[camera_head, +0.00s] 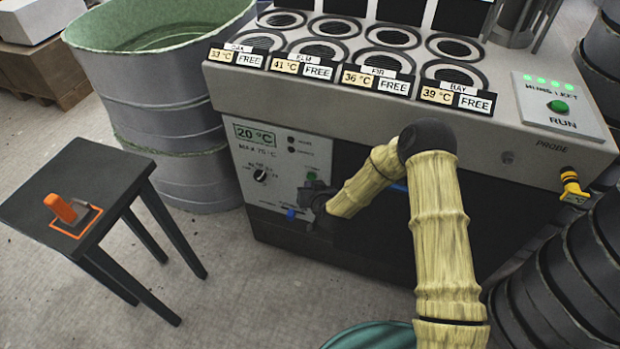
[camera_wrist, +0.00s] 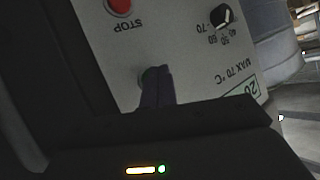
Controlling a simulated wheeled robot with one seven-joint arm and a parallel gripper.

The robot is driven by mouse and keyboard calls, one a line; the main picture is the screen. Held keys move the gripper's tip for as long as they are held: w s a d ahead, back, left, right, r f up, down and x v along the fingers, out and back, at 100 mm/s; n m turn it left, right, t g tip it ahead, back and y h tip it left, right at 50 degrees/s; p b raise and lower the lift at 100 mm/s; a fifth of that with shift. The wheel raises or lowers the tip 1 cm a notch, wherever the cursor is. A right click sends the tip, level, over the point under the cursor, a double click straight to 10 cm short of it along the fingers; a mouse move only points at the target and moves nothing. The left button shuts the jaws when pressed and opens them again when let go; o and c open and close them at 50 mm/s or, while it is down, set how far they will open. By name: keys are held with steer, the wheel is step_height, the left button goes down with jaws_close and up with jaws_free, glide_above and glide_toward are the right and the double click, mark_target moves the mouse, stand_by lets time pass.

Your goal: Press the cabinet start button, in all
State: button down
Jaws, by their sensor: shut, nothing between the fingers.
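The cabinet (camera_head: 345,130) is a grey unit with a pale control panel (camera_head: 268,160) on its front left. My gripper (camera_head: 312,190) is at the panel's right side. In the wrist view the panel (camera_wrist: 185,50) appears upside down, and my gripper (camera_wrist: 156,72) is shut and empty, its tips over the panel. No start label is readable, and contact is unclear.
A red STOP button (camera_wrist: 120,5) and a black knob (camera_wrist: 221,16) are on the panel. A green RUN button (camera_head: 558,106) is on the cabinet top. A dark stool (camera_head: 110,165) with an orange-handled item (camera_head: 66,209) and a large drum (camera_head: 165,110) stand left.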

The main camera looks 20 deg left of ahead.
steer(key=shift+s+a, duration=0.15)
steer(key=shift+a, duration=0.05)
stand_by(0.3)
steer(key=shift+w, duration=0.55)
steer(key=shift+w+d, duration=0.1)
steer(key=shift+w, duration=0.25)
stand_by(0.8)
steer(key=shift+s, duration=0.8)
steer(key=s, duration=0.5)
steer(key=shift+a, duration=0.3)
